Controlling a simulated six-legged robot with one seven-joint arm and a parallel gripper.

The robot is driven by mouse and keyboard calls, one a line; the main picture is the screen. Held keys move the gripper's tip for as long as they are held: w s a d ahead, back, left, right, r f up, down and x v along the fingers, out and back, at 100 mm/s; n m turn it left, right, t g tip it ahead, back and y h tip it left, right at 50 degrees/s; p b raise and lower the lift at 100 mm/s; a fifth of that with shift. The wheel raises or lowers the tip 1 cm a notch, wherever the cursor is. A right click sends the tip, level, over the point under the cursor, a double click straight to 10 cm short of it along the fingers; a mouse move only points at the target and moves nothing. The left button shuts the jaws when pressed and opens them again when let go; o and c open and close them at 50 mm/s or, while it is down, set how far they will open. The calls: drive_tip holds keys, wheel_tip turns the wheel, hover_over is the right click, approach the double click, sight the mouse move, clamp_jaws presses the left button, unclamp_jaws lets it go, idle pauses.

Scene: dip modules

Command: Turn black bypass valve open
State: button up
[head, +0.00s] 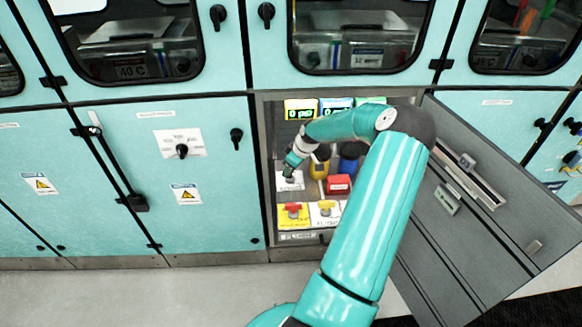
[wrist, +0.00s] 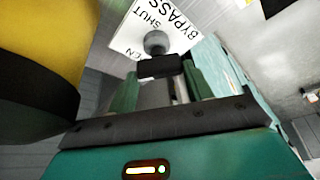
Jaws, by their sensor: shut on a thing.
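The black bypass valve (wrist: 160,66) shows in the wrist view as a dark bar handle below a round grey hub, in front of a white plate (wrist: 183,37) reading BYPASS and SHUT. The rest of the lettering is partly hidden. My gripper (wrist: 162,82) has its green fingers on both sides of the handle and is shut on it. In the head view my gripper (head: 290,170) reaches into the open cabinet bay at its left side, over the white bypass plate (head: 290,183). The valve itself is mostly hidden there by my gripper.
A yellow canister (head: 319,169) stands close right of my gripper, with a blue one (head: 349,161) and a red box (head: 338,184) beyond. A red valve (head: 293,209) and a yellow valve (head: 326,207) sit below. The open grey door (head: 480,235) bounds the right.

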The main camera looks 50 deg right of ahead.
drive_tip(key=n+y, duration=0.1)
drive_tip(key=n, duration=0.2)
drive_tip(key=shift+d+n, duration=0.15)
drive_tip(key=shift+n, duration=0.15)
drive_tip(key=shift+d+n+g+y, duration=0.1)
drive_tip(key=shift+n+g+y, duration=0.55)
drive_tip(key=shift+n, duration=1.15)
drive_tip(key=o, duration=1)
